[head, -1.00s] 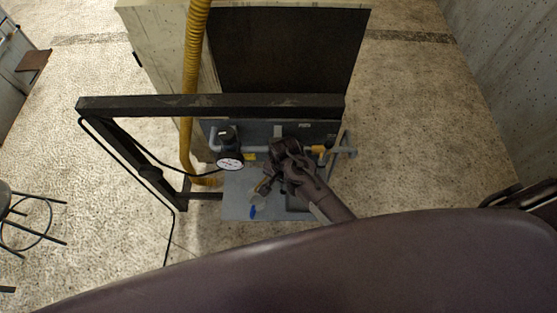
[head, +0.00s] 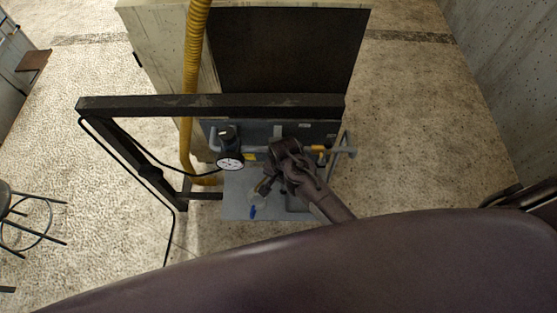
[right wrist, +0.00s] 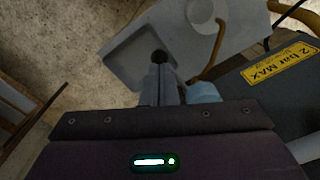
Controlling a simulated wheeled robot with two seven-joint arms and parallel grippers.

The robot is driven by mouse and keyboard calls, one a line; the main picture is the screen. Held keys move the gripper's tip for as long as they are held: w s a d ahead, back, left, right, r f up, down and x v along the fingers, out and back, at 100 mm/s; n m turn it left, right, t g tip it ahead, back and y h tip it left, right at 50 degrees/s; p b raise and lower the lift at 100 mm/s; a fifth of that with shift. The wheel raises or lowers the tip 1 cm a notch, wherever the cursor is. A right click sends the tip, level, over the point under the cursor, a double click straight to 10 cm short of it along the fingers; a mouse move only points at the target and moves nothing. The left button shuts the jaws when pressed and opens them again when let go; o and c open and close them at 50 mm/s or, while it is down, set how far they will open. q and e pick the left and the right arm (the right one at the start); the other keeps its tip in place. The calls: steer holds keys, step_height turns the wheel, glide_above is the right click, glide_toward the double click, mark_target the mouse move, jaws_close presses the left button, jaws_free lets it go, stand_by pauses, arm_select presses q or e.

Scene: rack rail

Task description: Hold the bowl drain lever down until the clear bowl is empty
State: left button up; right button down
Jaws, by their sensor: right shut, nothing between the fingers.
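My right gripper (head: 263,188) is in front of the rack's lower panel, right of and below the pressure gauge (head: 230,163). In the right wrist view its fingers (right wrist: 160,65) are shut together, with nothing seen between them. A pale blue rounded part (right wrist: 204,92), perhaps the clear bowl, shows close beside the fingers, partly behind the gripper body. Its liquid level cannot be read. A dark round spot (right wrist: 160,54) lies at the fingertips; I cannot tell whether it is the drain lever or a hole, or whether they touch. My left gripper is out of view.
A grey tray (right wrist: 128,52) lies beyond the fingers. A yellow label (right wrist: 280,66) reads "2 bar MAX". A black frame bar (head: 210,106) crosses above the work spot, and a yellow ribbed hose (head: 197,45) hangs at the left. A small blue part (head: 253,212) sits on the panel's lower edge.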

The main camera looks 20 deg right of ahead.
steer(key=shift+f, duration=0.1)
stand_by(0.5)
steer(key=shift+f+b, duration=1.3)
steer(key=shift+f, duration=0.8)
stand_by(1.0)
step_height(320, 180, up, 4)
steer(key=p, duration=0.4)
steer(key=shift+r, duration=1.7)
